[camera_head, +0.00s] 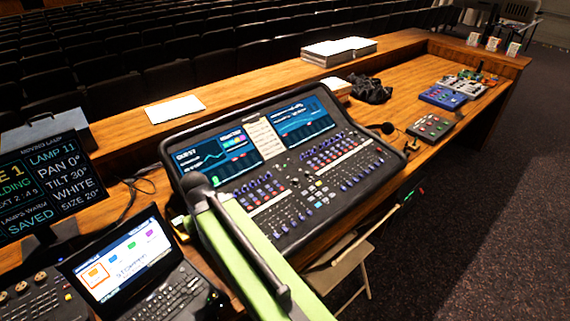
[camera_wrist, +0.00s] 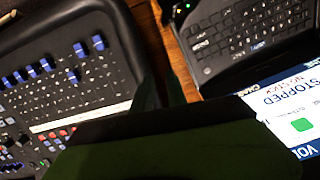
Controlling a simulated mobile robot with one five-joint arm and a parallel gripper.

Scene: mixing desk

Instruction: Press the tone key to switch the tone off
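The mixing desk (camera_head: 300,190) lies in the middle of the head view, with two lit screens above rows of faders and small keys. It also fills the left of the wrist view (camera_wrist: 75,105), with blue knobs and red and white keys. I cannot make out which key is the tone key. My green arm reaches up over the desk's lower left in the head view and hides part of it. My gripper (camera_wrist: 162,92) is dark and blurred in the wrist view, near the desk's edge. Its opening cannot be made out, and no held thing is visible.
A laptop (camera_head: 135,260) stands left of the desk. A large lamp-status screen (camera_head: 50,185) is behind it. In the wrist view, a tilted display (camera_wrist: 290,100) reads "STOPPED". Pedals (camera_head: 430,127) and a black cloth (camera_head: 370,89) lie to the right. A folding chair (camera_head: 345,262) stands in front.

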